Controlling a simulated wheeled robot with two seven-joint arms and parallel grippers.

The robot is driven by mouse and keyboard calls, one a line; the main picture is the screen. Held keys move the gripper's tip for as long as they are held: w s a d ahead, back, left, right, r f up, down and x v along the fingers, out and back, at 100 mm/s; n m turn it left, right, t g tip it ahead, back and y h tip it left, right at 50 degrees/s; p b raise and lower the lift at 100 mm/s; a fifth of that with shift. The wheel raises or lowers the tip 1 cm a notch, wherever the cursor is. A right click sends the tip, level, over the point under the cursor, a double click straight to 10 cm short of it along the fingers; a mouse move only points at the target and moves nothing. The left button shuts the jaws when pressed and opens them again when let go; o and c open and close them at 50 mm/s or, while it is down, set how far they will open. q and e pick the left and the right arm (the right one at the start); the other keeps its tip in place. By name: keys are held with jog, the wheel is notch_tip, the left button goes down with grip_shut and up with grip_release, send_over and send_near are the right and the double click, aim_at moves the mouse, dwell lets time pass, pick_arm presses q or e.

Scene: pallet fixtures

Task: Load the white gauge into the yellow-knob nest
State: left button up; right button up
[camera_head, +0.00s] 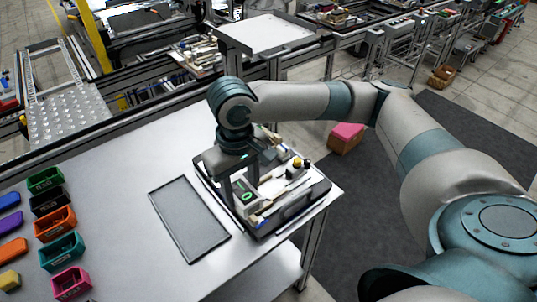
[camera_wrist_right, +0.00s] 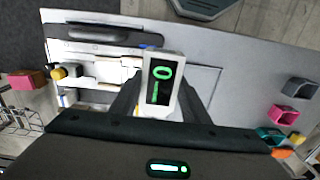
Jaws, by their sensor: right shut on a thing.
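The white gauge (camera_head: 245,196) has a dark face with green marks. It shows large in the right wrist view (camera_wrist_right: 175,62), between the fingers of my right gripper (camera_wrist_right: 160,100). In the head view my right gripper (camera_head: 243,186) points down over the near-left part of the black pallet fixture (camera_head: 318,190), shut on the gauge. The yellow knob (camera_head: 297,162) stands at the fixture's far right end; it also shows at the left in the wrist view (camera_wrist_right: 58,72). The wrist hides part of the fixture, and I cannot tell whether the gauge touches it. My left gripper is out of view.
A flat grey tray (camera_head: 190,222) lies left of the fixture. Colored bins, including an orange one (camera_head: 55,222) and a teal one (camera_head: 62,250), line the table's left side. The fixture sits near the table's right edge. A pink-topped box (camera_head: 347,135) stands beyond it.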

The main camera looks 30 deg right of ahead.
aim_at(268, 190)
jog(key=shift+w+d+r+n+p, duration=0.35)
jog(key=shift+n+p, duration=0.2)
jog(key=shift+n, duration=0.25)
jog(key=w+d+n+p, duration=0.4)
jog(key=d+n+p, duration=0.5)
jog(key=n, duration=0.7)
jog(key=shift+d+n, duration=0.3)
jog(key=shift+d, duration=0.1)
notch_tip(268, 190, down, 4)
jog(key=b, duration=0.5)
jog(key=shift+r, duration=0.1)
jog(key=shift+f, duration=1.8)
jog(key=shift+f, duration=0.75)
